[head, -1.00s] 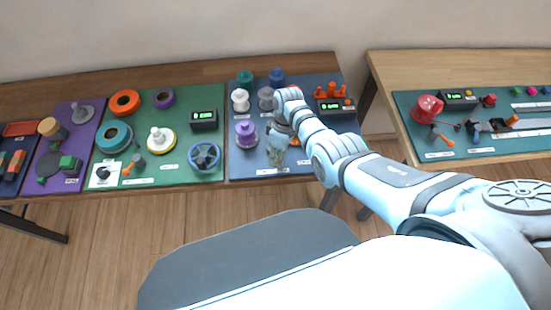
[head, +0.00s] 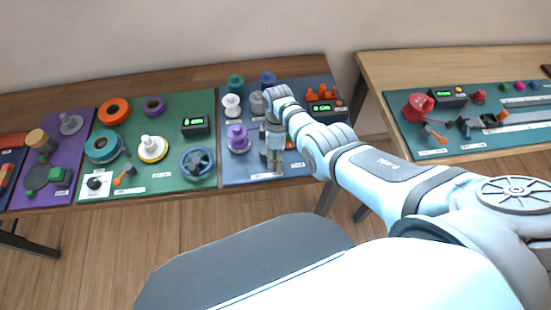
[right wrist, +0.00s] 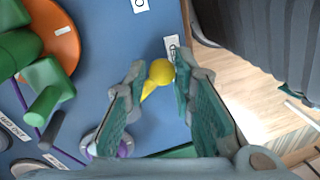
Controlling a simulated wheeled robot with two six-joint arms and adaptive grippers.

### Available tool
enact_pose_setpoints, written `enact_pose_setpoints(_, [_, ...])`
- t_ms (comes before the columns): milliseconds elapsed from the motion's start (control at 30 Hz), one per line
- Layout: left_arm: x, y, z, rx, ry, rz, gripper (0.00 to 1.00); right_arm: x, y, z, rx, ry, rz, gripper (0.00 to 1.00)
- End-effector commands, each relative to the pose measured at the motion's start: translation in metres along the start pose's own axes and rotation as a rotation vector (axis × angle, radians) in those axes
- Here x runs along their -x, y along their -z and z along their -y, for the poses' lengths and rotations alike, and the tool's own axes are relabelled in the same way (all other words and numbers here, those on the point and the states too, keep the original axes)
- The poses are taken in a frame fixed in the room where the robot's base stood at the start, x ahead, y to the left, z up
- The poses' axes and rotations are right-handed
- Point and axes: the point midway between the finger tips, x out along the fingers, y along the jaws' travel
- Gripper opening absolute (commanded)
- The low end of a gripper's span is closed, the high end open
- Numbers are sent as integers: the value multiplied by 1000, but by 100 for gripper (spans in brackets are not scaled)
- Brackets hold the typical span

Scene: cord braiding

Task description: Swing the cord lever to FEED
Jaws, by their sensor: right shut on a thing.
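A lever with a round yellow knob (right wrist: 162,71) shows in the right wrist view over the blue board (right wrist: 110,60). Its yellow stem runs from the knob down and to the left. My right gripper (right wrist: 158,82) has its two fingers on either side of the knob and is shut on it. In the head view my right gripper (head: 272,157) points down over the front part of the blue board, and the lever is hidden there. A small white label (right wrist: 172,48) lies beside the knob; its text is too unclear to read. My left gripper is in no view.
A purple spool (head: 238,138) stands just left of my right gripper. White (head: 232,106) and other spools stand behind it. A black box with a green display (head: 321,108) is at the right. The right wrist view shows green parts (right wrist: 45,90) left of the fingers.

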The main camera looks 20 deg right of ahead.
Motion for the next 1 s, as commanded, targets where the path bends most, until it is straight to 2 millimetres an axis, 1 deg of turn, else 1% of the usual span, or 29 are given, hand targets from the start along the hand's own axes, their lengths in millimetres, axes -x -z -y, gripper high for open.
enact_pose_setpoints(33, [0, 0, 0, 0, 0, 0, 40, 6, 1, -7, 0, -22, -6, 0])
enact_pose_setpoints(67, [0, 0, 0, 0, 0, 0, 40, 6, 1, -7, -1, -22, -6, 0])
enact_pose_setpoints(100, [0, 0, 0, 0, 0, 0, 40, 6, 1, -7, -1, -22, -6, 25])
enact_pose_setpoints(267, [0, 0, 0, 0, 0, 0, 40, 4, 1, -6, -2, -19, -5, 50])
enact_pose_setpoints(300, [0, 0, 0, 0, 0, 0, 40, 4, 1, -5, -2, -17, -4, 52])
enact_pose_setpoints(567, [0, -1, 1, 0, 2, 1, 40, 3, 0, -3, -3, -10, -2, 52])
enact_pose_setpoints(667, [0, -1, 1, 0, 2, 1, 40, 9, 0, -4, -3, -11, -3, 52])
enact_pose_setpoints(767, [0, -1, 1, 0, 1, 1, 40, 25, 0, -4, -3, -12, -4, 52])
enact_pose_setpoints(867, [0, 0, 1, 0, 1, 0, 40, 54, 1, -5, -3, -14, -4, 52])
enact_pose_setpoints(900, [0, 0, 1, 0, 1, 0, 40, 66, 1, -5, -2, -14, -4, 52])
enact_pose_setpoints(1000, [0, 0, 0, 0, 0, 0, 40, 93, 1, -6, -2, -13, -3, 52])
